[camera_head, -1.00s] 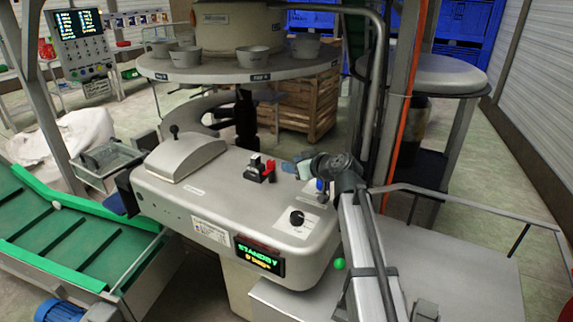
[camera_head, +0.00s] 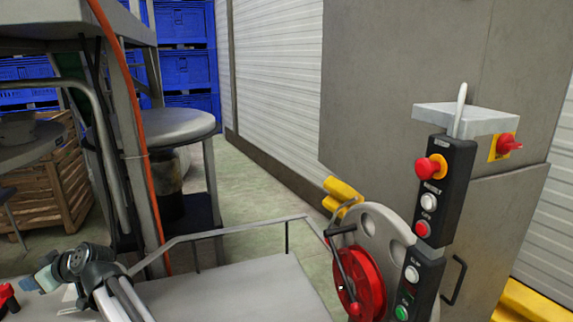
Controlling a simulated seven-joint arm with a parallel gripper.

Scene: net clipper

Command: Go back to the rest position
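My gripper (camera_head: 46,279) is at the lower left of the head view, at the end of my dark wrist and pale arm. Its pale blue-grey finger parts are small and point left, over the left end of the machine top. A red part (camera_head: 8,298) shows at the left edge, just left of the gripper and apart from it in the picture. The gap between the fingers is too small to make out, and I see nothing clearly held.
A grey table (camera_head: 225,290) with a metal rail (camera_head: 220,231) lies right of my arm. A red reel (camera_head: 362,280) and a black button box (camera_head: 446,190) stand at the right. An orange hose (camera_head: 135,120) hangs by a post. A round grey stand (camera_head: 178,127) is behind.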

